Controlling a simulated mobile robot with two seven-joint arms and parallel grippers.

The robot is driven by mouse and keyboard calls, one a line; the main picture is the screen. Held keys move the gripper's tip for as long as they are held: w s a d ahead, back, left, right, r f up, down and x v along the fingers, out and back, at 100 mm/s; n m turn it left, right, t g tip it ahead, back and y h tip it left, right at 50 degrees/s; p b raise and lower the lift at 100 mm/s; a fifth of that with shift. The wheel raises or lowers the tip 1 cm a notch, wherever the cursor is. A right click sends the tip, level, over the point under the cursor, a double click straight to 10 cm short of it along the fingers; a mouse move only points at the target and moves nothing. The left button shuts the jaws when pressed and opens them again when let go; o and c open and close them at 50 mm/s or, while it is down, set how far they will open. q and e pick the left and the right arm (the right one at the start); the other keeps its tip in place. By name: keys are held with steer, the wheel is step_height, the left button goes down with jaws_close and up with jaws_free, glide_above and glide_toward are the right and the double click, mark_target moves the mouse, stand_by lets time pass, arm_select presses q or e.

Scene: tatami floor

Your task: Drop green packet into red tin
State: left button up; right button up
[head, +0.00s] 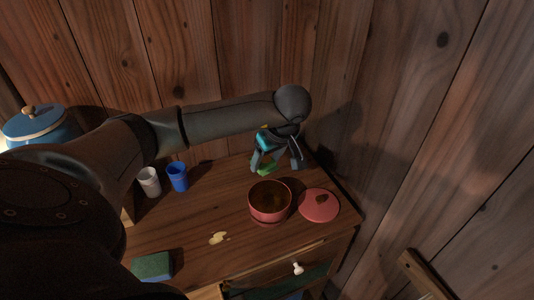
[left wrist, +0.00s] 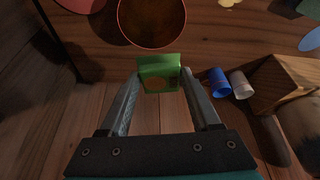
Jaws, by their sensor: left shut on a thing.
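The green packet (left wrist: 158,73) is between the fingertips of my left gripper (left wrist: 160,85), which is shut on it. In the head view the packet (head: 264,168) shows as a small green patch below my left gripper (head: 275,164), behind the red tin. The red tin (head: 270,203) stands open on the wooden cabinet top, and its inside looks brown and empty. The tin's rim (left wrist: 150,46) shows just beyond the packet in the left wrist view. The red lid (head: 319,206) lies right of the tin. My right gripper is in neither view.
A white cup (head: 149,182) and a blue cup (head: 177,177) stand left of the tin. A green sponge-like block (head: 152,266) lies at the front left, and a pale spill (head: 218,238) is in front of the tin. A wooden wall (head: 285,50) rises behind. A drawer below is partly open.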

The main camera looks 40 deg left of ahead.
arm_select(q)
step_height(320, 180, down, 6)
steer(key=b, duration=0.4)
steer(key=o, duration=1.4)
steer(key=shift+r, duration=0.15)
steer(key=p+v, duration=0.4)
steer(key=v, duration=1.1)
steer(key=shift+s+d, duration=0.15)
steer(key=shift+s, duration=0.05)
